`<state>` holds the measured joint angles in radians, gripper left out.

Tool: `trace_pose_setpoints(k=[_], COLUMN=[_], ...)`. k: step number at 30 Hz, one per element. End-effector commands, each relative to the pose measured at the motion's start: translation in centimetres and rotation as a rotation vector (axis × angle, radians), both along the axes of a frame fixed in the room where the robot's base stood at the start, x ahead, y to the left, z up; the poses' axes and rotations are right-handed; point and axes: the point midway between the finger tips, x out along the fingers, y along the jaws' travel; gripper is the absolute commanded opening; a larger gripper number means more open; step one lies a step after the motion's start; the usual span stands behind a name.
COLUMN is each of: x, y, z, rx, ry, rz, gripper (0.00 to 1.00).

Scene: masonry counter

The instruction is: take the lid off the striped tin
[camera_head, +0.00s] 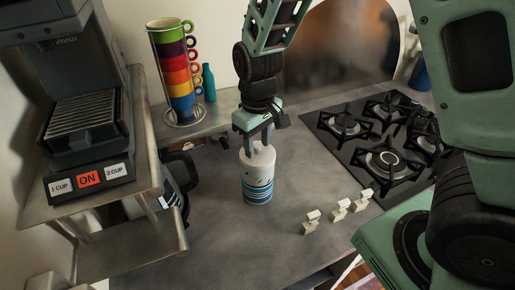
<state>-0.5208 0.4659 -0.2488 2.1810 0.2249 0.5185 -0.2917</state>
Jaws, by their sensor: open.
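The striped tin (257,186) stands upright on the grey counter near the middle of the head view. It is pale with blue and dark bands toward its base. Its white lid (258,154) is on top. My gripper (257,147) points down directly over the tin, with its fingers at the lid. The jaws are open. I cannot tell whether the fingers touch the lid, and part of the lid's top is hidden by the gripper.
A coffee machine (85,110) stands on a shelf at left. Stacked coloured mugs (176,70) and a teal bottle (208,82) are behind. A gas hob (383,135) is at right. Counter (235,240) before the tin is clear.

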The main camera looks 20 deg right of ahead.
Motion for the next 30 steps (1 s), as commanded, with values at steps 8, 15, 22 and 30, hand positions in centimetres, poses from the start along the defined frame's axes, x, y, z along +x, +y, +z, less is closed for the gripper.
trace_pose_setpoints(k=[8, 15, 22, 30], x=[0.0, 0.0, 0.0, 0.1], y=[0.0, 0.0, 0.0, 0.1], z=[-0.2, -0.2, -0.1, 3.0], rx=[0.001, 0.000, 0.001, 0.004], ry=[0.000, -0.001, -0.001, -0.008], rz=[-0.001, 0.000, 0.000, 0.000], gripper=[0.34, 0.00, 0.00, 0.00])
